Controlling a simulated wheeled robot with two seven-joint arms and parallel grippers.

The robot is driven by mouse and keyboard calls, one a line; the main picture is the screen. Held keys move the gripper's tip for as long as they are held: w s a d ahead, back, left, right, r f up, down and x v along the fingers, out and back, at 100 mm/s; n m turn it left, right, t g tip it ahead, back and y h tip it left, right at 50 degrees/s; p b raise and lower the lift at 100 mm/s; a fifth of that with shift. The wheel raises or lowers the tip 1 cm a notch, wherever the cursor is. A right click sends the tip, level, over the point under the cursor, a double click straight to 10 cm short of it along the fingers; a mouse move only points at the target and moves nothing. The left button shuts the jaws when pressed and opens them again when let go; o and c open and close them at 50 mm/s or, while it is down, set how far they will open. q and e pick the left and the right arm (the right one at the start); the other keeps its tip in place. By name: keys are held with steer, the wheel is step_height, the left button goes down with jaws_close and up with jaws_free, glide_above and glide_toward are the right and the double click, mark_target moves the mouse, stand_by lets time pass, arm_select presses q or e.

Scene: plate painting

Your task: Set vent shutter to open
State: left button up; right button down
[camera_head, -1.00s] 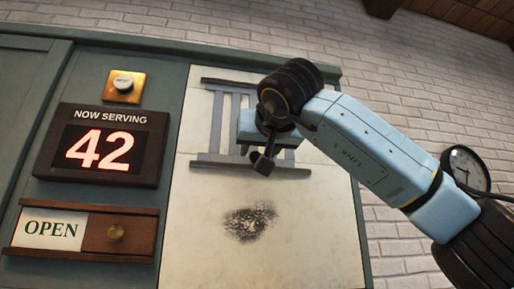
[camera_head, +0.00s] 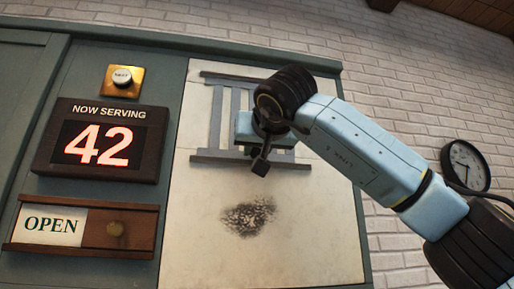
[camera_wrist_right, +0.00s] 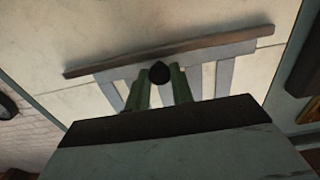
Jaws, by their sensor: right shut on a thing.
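The vent shutter (camera_head: 216,112) is a row of grey upright slats between a dark top rail and a lower rail (camera_head: 214,158), on a cream wall panel. My right gripper is in front of its right part in the head view, and its fingertips are hidden there. In the right wrist view its green fingers (camera_wrist_right: 161,82) are shut on a small dark knob (camera_wrist_right: 159,70) in front of the slats (camera_wrist_right: 223,76). One rail (camera_wrist_right: 200,42) runs across just beyond the knob. My left gripper is in neither view.
Left of the panel are a brass-plated push button (camera_head: 123,77), a "NOW SERVING 42" display (camera_head: 101,142) and a wooden slider reading OPEN (camera_head: 50,225) with a brass knob. A dark smudge (camera_head: 247,217) marks the panel below the shutter. A clock (camera_head: 466,165) hangs behind my right arm.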

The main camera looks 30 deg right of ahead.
steer(key=shift+w+a+r+p, duration=0.15)
steer(key=shift+a+p, duration=0.25)
steer(key=shift+a, duration=0.25)
steer(key=shift+w+a+f+p, duration=0.1)
steer(key=shift+a+p, duration=0.3)
steer(key=shift+a, duration=0.2)
steer(key=c, duration=1.5)
jaws_free()
steer(key=shift+o, duration=1.3)
steer(key=shift+a, duration=0.2)
steer(key=shift+d, duration=0.1)
steer(key=shift+d, duration=0.1)
